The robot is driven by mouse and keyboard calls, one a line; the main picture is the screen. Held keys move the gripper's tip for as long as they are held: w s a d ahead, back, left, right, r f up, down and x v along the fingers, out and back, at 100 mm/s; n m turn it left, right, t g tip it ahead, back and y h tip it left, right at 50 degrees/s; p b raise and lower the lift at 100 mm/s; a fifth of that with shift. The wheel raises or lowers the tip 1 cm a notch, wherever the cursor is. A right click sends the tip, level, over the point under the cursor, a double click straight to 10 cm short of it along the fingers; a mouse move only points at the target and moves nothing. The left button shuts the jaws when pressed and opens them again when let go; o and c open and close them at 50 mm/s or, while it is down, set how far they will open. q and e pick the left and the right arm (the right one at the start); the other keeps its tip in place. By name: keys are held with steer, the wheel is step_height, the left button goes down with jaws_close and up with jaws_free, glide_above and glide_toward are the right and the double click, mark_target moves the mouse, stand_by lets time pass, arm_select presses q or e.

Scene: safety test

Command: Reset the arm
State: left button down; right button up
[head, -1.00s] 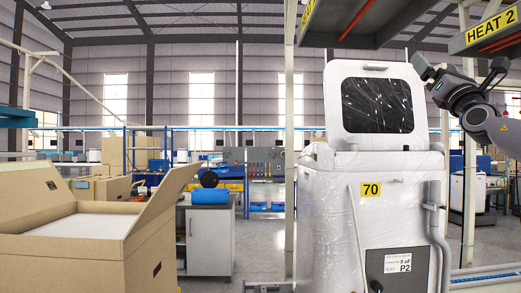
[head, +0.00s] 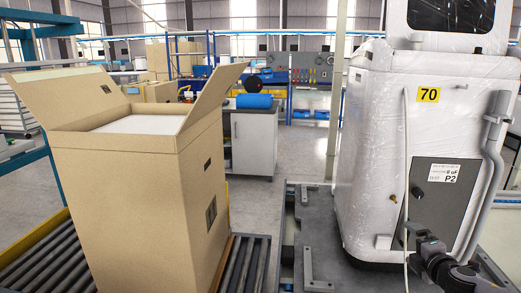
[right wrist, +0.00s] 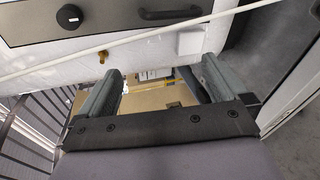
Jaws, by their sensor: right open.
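My right gripper (head: 422,238) is at the lower right of the head view, low in front of the white wrapped machine (head: 375,130) marked 70. In the right wrist view its two fingers (right wrist: 160,80) stand wide apart with nothing held between them. The machine's grey P2 panel (head: 440,185) is just above the gripper, and the panel also shows in the right wrist view (right wrist: 110,18). A thin pale cable (right wrist: 130,41) crosses in front of the machine near the fingers. I cannot tell whether the gripper touches the cable. My left gripper is not in view.
A large open cardboard box (head: 140,190) stands on a roller conveyor (head: 55,262) at the left. A grey cabinet (head: 250,140) with a blue roll (head: 254,101) stands behind. Open floor (head: 255,200) lies between box and machine.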

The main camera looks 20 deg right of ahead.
steer(key=s+a+f+m+g+y, duration=0.1)
steer(key=s+a+f+m+y, duration=0.15)
steer(key=s+a+f, duration=0.45)
steer(key=s+a+f+m+g+y, duration=0.2)
steer(key=a+f+m, duration=0.1)
steer(key=a+f, duration=0.75)
steer(key=s+a+m+y, duration=0.2)
steer(key=s+a+m, duration=0.1)
steer(key=a, duration=0.8)
steer(key=s+a+m+y, duration=0.1)
steer(key=s+a+m, duration=0.3)
steer(key=a, duration=0.7)
steer(key=shift+s+a+y, duration=0.3)
steer(key=shift+s+y, duration=0.05)
steer(key=shift+s, duration=0.2)
